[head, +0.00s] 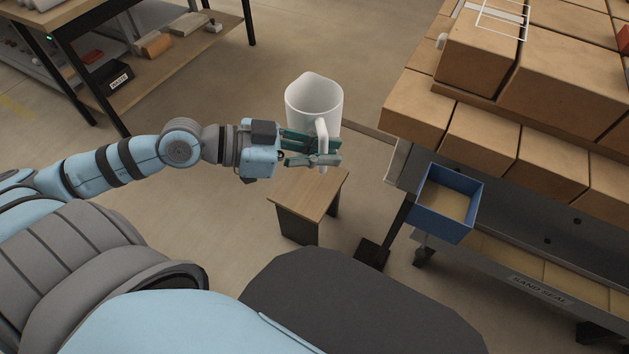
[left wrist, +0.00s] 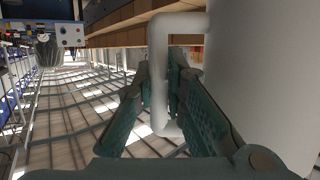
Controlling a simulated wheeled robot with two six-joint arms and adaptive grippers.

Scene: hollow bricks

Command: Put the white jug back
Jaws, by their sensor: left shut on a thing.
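The white jug (head: 312,100) is upright in the middle of the head view, with its open mouth facing up. My left gripper (head: 325,152) is shut on the jug's handle. In the left wrist view the two teal fingers (left wrist: 160,100) lie on either side of the white handle (left wrist: 160,75), and the jug's body (left wrist: 265,70) fills the right side. In the head view a small wooden-topped stand (head: 308,195) shows below the jug; the jug appears held above it. My right gripper is not in view.
On the right, a grey bench (head: 560,250) labelled "SAND SEAL" carries stacked brown blocks (head: 480,135). A blue open box (head: 445,222) hangs at its near edge. A shelf table (head: 170,60) stands at the upper left. Open floor lies between them.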

